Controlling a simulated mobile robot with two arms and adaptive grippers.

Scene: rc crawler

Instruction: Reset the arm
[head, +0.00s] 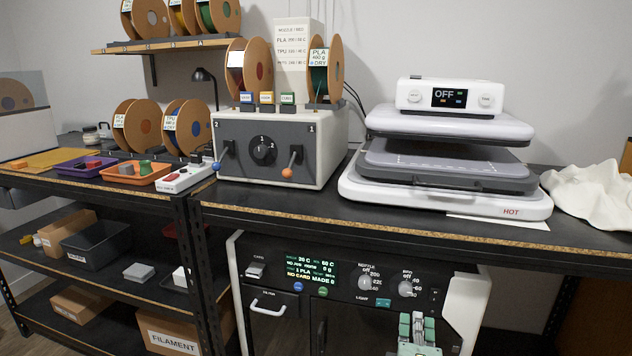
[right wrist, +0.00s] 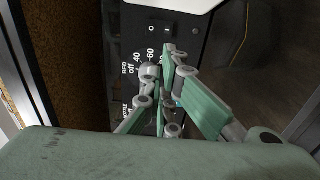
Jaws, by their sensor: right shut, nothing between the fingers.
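My right gripper (head: 418,326) has green and grey fingers and shows at the bottom of the head view, in front of the lower right of the printer's control panel (head: 338,292). In the right wrist view the right gripper (right wrist: 163,78) has its fingers together with nothing between them. The BED knob (head: 406,289) is above the gripper in the head view. In the right wrist view the panel is close behind the fingers, which partly cover its dial markings; I cannot tell whether they touch it. My left gripper is not in view.
The black bench (head: 270,205) with a chipboard edge overhangs the printer. On it stand a selector box (head: 329,165) with levers, a heat press (head: 450,206) marked HOT, and a white cloth (head: 590,200). A lower shelf (head: 105,270) holds boxes at the left.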

